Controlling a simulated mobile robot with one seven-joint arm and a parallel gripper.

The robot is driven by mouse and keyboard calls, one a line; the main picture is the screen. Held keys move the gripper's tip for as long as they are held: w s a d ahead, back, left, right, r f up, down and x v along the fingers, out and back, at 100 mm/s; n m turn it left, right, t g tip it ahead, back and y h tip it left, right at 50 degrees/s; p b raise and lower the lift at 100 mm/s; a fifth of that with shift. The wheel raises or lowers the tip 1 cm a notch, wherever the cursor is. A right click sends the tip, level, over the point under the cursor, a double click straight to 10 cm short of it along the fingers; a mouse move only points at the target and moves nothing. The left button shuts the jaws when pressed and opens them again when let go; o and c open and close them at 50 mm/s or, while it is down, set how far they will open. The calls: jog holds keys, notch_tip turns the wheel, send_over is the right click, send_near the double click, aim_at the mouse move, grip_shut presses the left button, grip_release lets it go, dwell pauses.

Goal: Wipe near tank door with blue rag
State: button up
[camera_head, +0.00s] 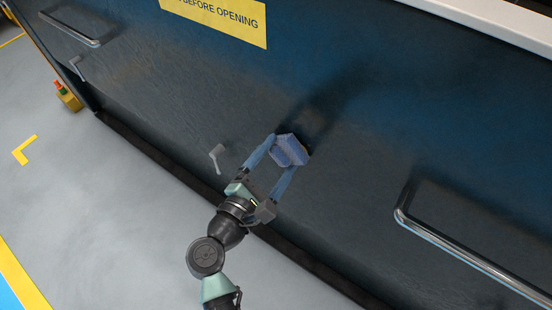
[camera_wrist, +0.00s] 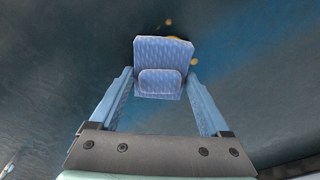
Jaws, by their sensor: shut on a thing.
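The blue rag (camera_head: 289,150) is a folded, light-blue patterned pad. My gripper (camera_head: 281,155) is shut on it, with one finger along each side. In the wrist view the rag (camera_wrist: 162,68) sits between the two fingertips of my gripper (camera_wrist: 160,85). The tank door (camera_head: 160,120) is a large dark blue-grey panel that fills most of the head view. The rag is at the door's surface; whether it touches is hard to tell. Small orange-brown spots show on the door around the rag's top edge in the wrist view. The door surface behind the rag is hidden.
A metal handle bar (camera_head: 470,260) sticks out from the door at the right, and another (camera_head: 72,30) at the upper left. A small grey lever (camera_head: 217,155) is just left of my gripper. A yellow sign (camera_head: 225,15) is above. Grey floor (camera_head: 90,230) lies at lower left.

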aim_at(299, 164)
jog(key=shift+d, duration=0.1)
jog(key=shift+s+d, duration=0.6)
jog(key=shift+d, duration=0.2)
jog(key=shift+s+d, duration=0.55)
jog(key=shift+d, duration=0.25)
jog(key=shift+w, duration=0.1)
jog(key=shift+w+a+b, duration=0.45)
jog(key=shift+w+a, duration=0.4)
jog(key=shift+a, duration=0.2)
jog(key=shift+w+a+r, duration=0.2)
jog(key=shift+w+a, duration=0.2)
jog(key=shift+a, duration=0.1)
jog(key=v, duration=0.3)
jog(key=b+v, duration=0.1)
jog(key=v, duration=0.1)
jog(key=shift+w+a+f, duration=0.15)
jog(key=shift+a+f, duration=0.05)
jog(key=shift+f, duration=0.2)
jog(key=shift+s+a, duration=0.25)
jog(key=shift+s, duration=0.15)
